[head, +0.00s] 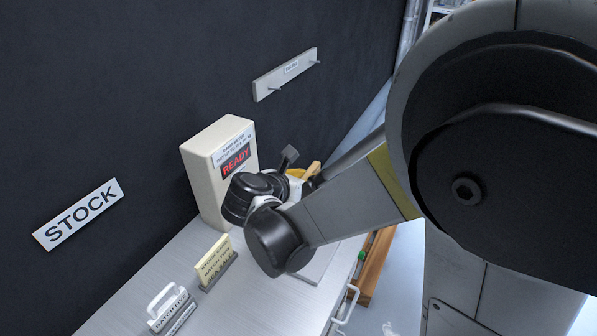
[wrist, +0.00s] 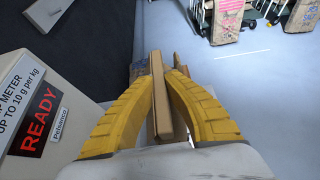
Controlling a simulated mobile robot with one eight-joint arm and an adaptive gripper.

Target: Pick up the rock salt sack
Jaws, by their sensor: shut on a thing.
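My gripper (wrist: 160,78) has its two yellow fingers closed on a narrow tan thing (wrist: 162,105) in the wrist view. This thing is long and flat-sided; I cannot tell whether it is the rock salt sack. In the head view my gripper (head: 299,172) is mostly hidden behind my wrist, beside the cream meter box, with a bit of tan showing past it. Brown sacks stand on the floor at the top right of the wrist view, one with pink print (wrist: 228,20) and another (wrist: 304,16) cut by the edge. Their labels are too small to read.
The cream meter (head: 208,172) with a red READY display stands on the grey bench (head: 150,275) against a dark wall. Small signs (head: 213,262) and a white-handled batch stand (head: 172,308) are at the front left. A peg rail (head: 286,74) hangs above.

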